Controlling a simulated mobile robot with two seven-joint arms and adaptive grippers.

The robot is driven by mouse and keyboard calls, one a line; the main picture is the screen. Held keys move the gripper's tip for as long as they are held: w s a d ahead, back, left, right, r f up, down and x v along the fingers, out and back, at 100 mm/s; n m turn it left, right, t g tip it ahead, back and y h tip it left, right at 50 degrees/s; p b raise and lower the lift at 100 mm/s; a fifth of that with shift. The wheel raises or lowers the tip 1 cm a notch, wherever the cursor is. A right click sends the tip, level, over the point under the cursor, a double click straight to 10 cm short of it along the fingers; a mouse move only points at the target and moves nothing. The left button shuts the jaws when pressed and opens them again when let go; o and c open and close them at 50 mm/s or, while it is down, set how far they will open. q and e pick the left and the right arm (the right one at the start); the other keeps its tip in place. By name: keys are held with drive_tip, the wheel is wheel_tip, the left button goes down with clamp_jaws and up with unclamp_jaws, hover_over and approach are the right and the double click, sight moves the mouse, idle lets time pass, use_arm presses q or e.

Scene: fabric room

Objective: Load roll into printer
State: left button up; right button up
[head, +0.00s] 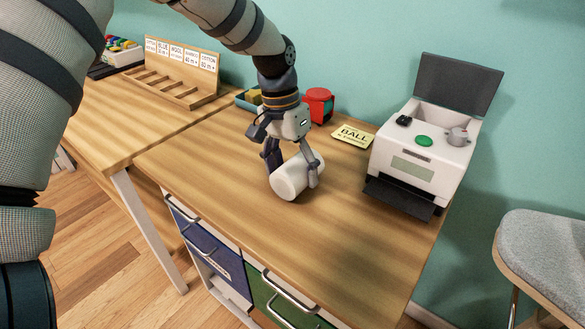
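A white roll (289,181) is on or just above the wooden desk, near its middle, lying on its side. My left gripper (294,172) comes down over it from above, with one finger on each side of the roll. The fingers look shut on it. Part of the roll is hidden behind the near finger. The printer (405,157) is a white box at the right end of the desk. Its dark lid (455,84) is raised, and a dark tray (400,196) sticks out at its front. My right gripper is not in view.
A yellow card reading "BALL" (353,135) lies between roll and printer. A red object (318,104) and a blue tray (247,101) stand at the back. A labelled wooden rack (172,83) is at left. The desk's front right is clear; a grey chair (548,250) stands beyond.

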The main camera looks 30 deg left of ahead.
use_arm(q)
wheel_tip(320, 180, up, 12)
drive_tip(key=a, duration=0.2)
idle(0.4)
